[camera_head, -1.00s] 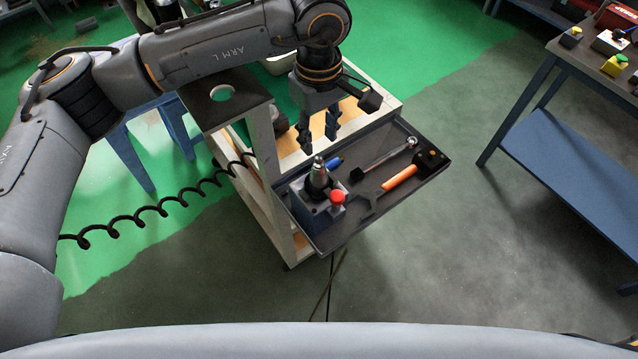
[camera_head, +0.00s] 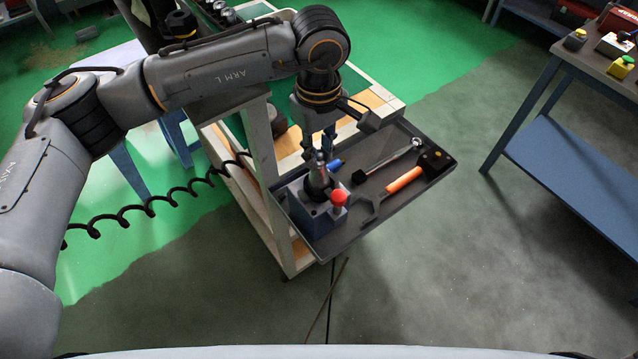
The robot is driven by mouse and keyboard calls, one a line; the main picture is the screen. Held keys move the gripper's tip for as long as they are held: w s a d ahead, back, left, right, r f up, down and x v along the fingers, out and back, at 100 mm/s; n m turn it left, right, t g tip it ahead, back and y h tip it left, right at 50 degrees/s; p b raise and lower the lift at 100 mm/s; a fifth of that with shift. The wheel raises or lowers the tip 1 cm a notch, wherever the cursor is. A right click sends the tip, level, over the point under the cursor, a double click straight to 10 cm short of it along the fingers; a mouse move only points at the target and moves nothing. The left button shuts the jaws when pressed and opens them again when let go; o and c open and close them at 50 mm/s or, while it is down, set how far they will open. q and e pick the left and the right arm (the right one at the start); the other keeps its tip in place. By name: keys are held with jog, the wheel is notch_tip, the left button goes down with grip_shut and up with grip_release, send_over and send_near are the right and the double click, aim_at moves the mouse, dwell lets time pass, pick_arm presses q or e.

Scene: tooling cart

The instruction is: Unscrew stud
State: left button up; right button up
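The stud shows as a grey metal cone-shaped piece (camera_head: 319,176) standing upright in a dark blue-grey fixture block (camera_head: 312,215) at the left end of the tray. My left gripper (camera_head: 319,150) points down at the stud's top, with its fingers close to the tip. Whether the fingers touch the stud, and how wide they stand, is hard to make out at this size. A red round knob (camera_head: 338,198) sits on the front corner of the fixture. My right gripper is not in view.
The dark tray (camera_head: 345,240) on the cart also holds an orange-handled tool (camera_head: 404,180), a metal ratchet-like tool (camera_head: 390,158) and a blue item (camera_head: 336,164). A blue workbench (camera_head: 560,165) stands at the right.

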pick_arm(q)
jog(key=shift+f, duration=0.15)
grip_shut()
jog(key=n+b, duration=0.2)
jog(key=shift+f+n, duration=0.2)
jog(key=shift+n, duration=0.1)
jog(key=n+b, duration=0.1)
jog(key=n, duration=0.1)
jog(key=shift+r+n, duration=0.15)
jog(key=shift+n, duration=0.15)
jog(key=shift+r+n, duration=0.15)
jog(key=shift+n, duration=0.25)
jog(key=shift+b, duration=0.3)
jog(key=shift+f+n+b, duration=0.2)
jog(key=shift+n+b, duration=0.15)
jog(key=shift+n, duration=0.05)
jog(key=n+b, duration=0.1)
jog(key=n, duration=0.2)
jog(key=shift+b, duration=0.35)
jog(key=shift+n, duration=0.6)
jog(key=shift+r+n, duration=0.2)
jog(key=shift+n, duration=0.3)
